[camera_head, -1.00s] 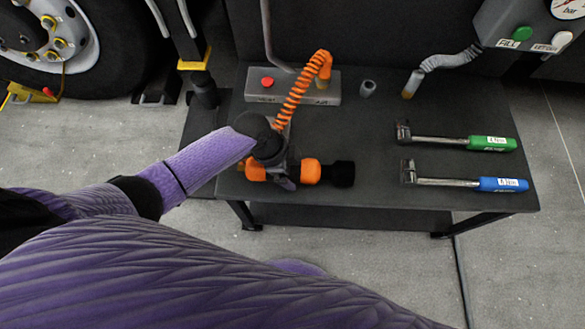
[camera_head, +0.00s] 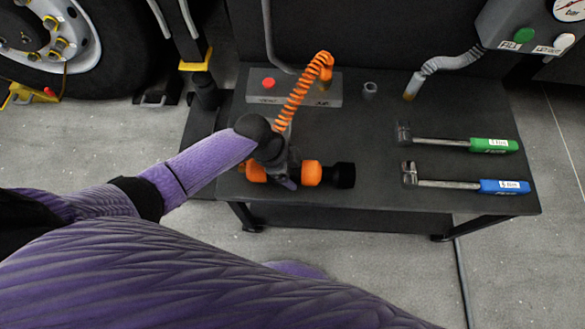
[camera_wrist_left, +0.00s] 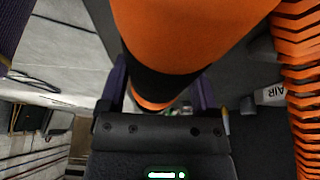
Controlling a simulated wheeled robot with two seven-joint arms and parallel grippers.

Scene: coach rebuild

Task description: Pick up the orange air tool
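The orange air tool (camera_head: 311,173) lies across the front left of the dark bench, its black end (camera_head: 343,175) to the right. An orange coiled hose (camera_head: 297,95) rises behind it. My left gripper (camera_head: 283,178) is over the tool's left part, pointing down, and hides its middle. In the left wrist view, the tool's orange body and black band (camera_wrist_left: 160,82) lie between the two purple fingers of the left gripper (camera_wrist_left: 160,95). The fingers look close against both sides of the band, shut on it. The tool appears still at bench level. My right gripper is not in view.
A green-handled wrench (camera_head: 493,145) and a blue-handled wrench (camera_head: 503,186) lie on the bench (camera_head: 375,135) at right. A grey block with a red button (camera_head: 268,83) and a small grey socket (camera_head: 370,90) stand behind. A wheel (camera_head: 80,35) is at far left.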

